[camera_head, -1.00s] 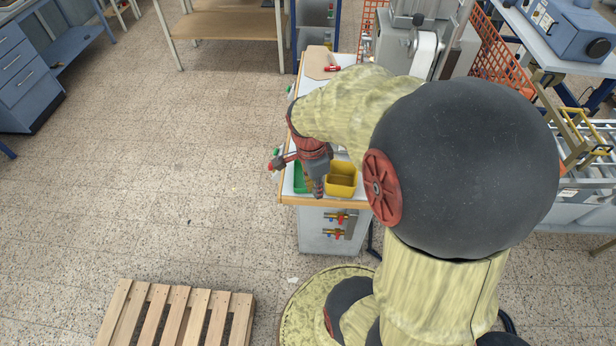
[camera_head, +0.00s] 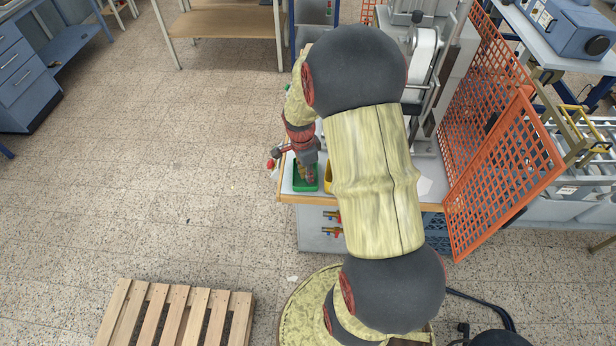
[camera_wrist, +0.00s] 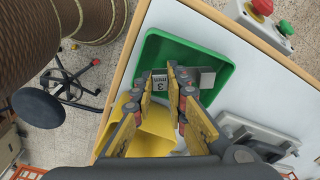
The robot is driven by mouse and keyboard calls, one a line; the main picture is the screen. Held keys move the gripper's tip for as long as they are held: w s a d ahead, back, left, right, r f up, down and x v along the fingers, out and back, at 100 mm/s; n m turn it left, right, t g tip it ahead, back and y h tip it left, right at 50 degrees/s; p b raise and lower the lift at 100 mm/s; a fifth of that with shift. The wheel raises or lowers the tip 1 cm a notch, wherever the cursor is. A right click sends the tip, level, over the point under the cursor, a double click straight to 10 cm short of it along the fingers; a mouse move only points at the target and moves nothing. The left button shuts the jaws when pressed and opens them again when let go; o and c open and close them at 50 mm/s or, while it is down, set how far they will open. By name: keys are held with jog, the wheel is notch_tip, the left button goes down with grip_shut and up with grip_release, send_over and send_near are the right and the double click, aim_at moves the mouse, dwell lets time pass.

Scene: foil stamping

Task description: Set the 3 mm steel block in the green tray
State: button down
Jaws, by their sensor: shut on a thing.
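The green tray (camera_head: 298,187) is at the near left corner of the bench, and my gripper (camera_head: 309,174) is over it, pointing down. In the wrist view my gripper (camera_wrist: 176,76) is shut on a grey steel block (camera_wrist: 160,82) with a "3 mm" label, seen within the outline of the green tray (camera_wrist: 180,49). Grey metal also shows right of the fingers; I cannot tell whether it is the same piece. The fingers hide the block's middle. Whether the block touches the tray floor is unclear.
A yellow bin (camera_wrist: 155,138) stands right beside the green tray. A grey metal fixture (camera_wrist: 255,132) and a box with a red button (camera_wrist: 261,7) are on the bench too. An orange mesh guard (camera_head: 505,175) stands at right. A wooden pallet (camera_head: 175,315) lies on the floor.

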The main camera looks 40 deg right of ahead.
jog(key=shift+f, duration=0.6)
jog(key=shift+f, duration=0.15)
jog(key=c, duration=2.1)
grip_release()
jog(key=shift+o, duration=0.2)
